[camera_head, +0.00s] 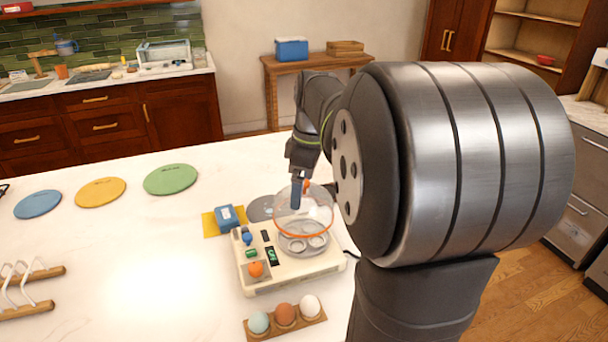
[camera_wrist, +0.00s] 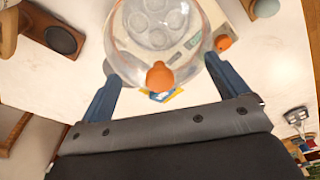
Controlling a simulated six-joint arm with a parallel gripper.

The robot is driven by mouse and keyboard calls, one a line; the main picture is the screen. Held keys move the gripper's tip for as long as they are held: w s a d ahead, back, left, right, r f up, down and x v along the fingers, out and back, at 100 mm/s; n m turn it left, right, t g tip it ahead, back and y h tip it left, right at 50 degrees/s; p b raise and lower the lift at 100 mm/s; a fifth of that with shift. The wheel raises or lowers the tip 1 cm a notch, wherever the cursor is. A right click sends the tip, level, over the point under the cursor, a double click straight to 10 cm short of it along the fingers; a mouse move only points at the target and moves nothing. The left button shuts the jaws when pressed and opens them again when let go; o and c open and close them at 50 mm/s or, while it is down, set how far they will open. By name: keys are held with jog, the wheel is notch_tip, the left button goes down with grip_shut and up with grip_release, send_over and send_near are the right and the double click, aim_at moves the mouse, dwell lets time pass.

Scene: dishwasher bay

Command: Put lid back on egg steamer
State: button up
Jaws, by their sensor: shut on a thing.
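The lid is a clear dome with an orange rim (camera_head: 318,232) and an orange knob. In the wrist view the knob (camera_wrist: 160,76) shows between the fingers. My gripper (camera_head: 297,192) points down and is shut on the lid; in the wrist view its blue fingers (camera_wrist: 160,64) stand wide apart on either side of the dome. The egg steamer (camera_head: 290,281) is a cream base with a grey round tray (camera_head: 303,243). The lid is over the tray; whether its rim touches the base is unclear. The tray's round hollows (camera_wrist: 155,20) show through the dome.
A wooden holder (camera_head: 287,328) with three eggs stands in front of the steamer. A blue box (camera_head: 227,217) on a yellow mat is behind left. A grey disc (camera_head: 260,209) lies behind the steamer. Coloured discs (camera_head: 170,179) and a rack (camera_head: 28,284) are left.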

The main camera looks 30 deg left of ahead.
jog(key=shift+f, duration=3.1)
jog(key=shift+f, duration=0.15)
jog(key=o, duration=1.1)
jog(key=shift+r, duration=3.5)
